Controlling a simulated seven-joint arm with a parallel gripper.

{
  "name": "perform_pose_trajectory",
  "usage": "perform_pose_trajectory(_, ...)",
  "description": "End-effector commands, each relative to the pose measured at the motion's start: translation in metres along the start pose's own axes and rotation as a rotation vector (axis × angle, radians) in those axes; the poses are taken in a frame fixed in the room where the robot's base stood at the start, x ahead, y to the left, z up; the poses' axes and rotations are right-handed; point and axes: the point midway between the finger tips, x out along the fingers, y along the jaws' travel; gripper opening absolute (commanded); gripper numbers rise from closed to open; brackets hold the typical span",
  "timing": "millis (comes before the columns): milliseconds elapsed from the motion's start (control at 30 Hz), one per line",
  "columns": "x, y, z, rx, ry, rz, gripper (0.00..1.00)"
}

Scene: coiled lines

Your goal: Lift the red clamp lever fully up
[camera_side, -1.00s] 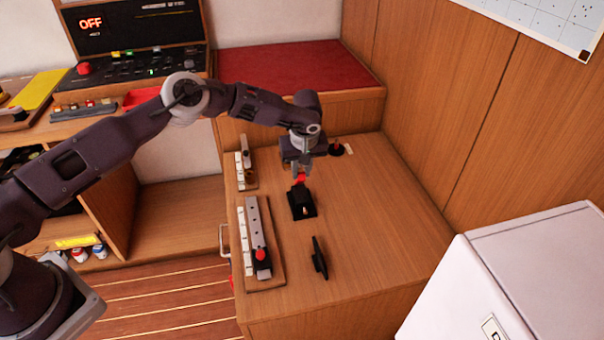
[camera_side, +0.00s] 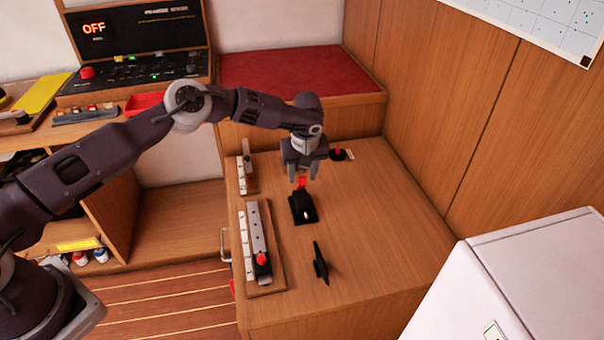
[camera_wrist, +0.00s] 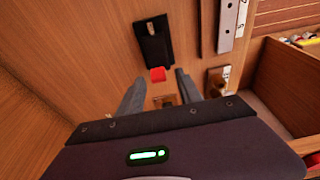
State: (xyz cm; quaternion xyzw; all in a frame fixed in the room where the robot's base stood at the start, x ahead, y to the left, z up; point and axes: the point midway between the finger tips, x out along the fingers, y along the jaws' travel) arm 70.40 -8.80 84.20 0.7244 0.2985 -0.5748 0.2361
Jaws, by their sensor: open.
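The red clamp lever (camera_side: 301,183) sticks out from the far side of a small black clamp body (camera_side: 304,208) on the wooden worktop. My gripper (camera_side: 303,178) is open at the lever, pointing down, with a finger on either side of it in the side view. In the wrist view the red lever (camera_wrist: 157,74) shows as a red block between the tips of my open fingers (camera_wrist: 158,80), with the black clamp body (camera_wrist: 153,40) beyond. I cannot tell whether either finger touches the lever.
A grey rail (camera_side: 257,230) with a red knob (camera_side: 262,258) lies left of the clamp. A black cleat (camera_side: 320,264) stands in front. A small red-topped black fitting (camera_side: 338,153) sits behind, right of my gripper. The worktop's right side (camera_side: 385,230) is clear.

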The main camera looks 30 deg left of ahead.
Motion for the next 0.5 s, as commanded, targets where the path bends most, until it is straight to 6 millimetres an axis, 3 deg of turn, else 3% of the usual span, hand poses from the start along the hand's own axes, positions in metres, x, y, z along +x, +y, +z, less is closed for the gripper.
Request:
perform_pose_trajectory(300, -0.059, 0.0, -0.001, -0.001, 0.001, 0.002, 0.42)
perform_pose_trajectory(500, -0.069, 0.0, -0.001, 0.0, 0.001, 0.0, 0.42)
